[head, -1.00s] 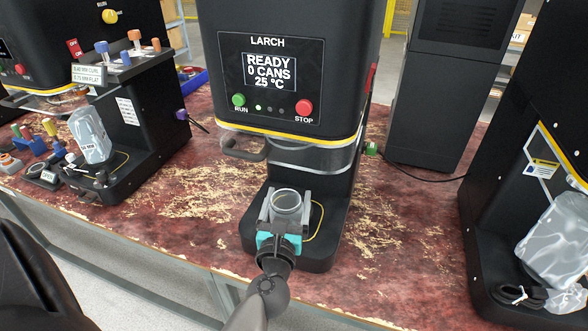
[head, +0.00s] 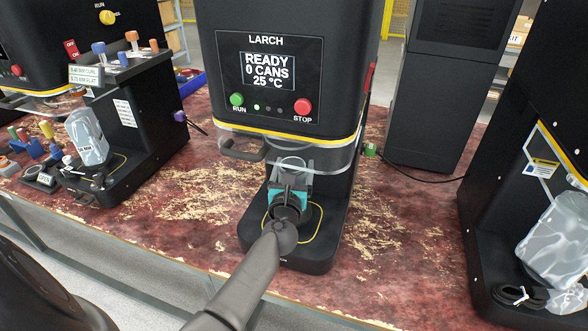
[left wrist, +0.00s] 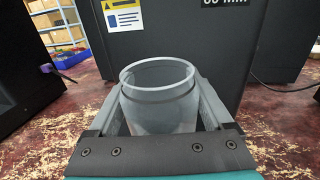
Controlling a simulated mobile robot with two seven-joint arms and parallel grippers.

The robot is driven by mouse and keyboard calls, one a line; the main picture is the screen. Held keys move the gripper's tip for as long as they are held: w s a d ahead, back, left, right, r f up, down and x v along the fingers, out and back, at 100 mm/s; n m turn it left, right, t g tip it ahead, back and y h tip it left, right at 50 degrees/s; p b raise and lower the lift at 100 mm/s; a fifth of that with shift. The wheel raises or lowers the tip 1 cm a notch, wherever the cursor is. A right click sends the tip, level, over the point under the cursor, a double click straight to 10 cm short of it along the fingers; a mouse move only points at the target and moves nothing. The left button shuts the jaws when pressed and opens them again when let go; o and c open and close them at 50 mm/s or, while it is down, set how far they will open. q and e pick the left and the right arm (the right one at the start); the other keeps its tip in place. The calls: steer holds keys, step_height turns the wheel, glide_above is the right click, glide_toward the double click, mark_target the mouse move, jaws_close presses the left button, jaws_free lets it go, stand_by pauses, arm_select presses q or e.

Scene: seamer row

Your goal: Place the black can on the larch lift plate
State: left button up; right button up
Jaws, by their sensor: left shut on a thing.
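The can is grey and see-through in look rather than plainly black; it stands upright in my left gripper (head: 290,178). Its rim shows just beyond the gripper in the head view, and the can (left wrist: 160,95) fills the middle of the left wrist view between the two fingers. My left gripper is shut around its sides. It is in front of the LARCH machine (head: 268,75), above the back part of its black base (head: 325,255). The lift plate area, with a yellow outline (head: 318,228), is mostly hidden under my gripper and wrist. My right gripper is not in view.
A clear guard (head: 320,158) hangs below the machine head, close around the can. A handle (head: 240,152) juts out at its left. Other machines stand left and right, with clear bags (head: 88,137) on their bases. The worn red bench (head: 200,195) is clear beside the base.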

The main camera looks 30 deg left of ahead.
arm_select(q)
steer(key=shift+f, duration=0.15)
steer(key=o, duration=1.2)
steer(key=shift+o, duration=0.2)
steer(key=v, duration=1.2)
steer(key=shift+r, duration=0.25)
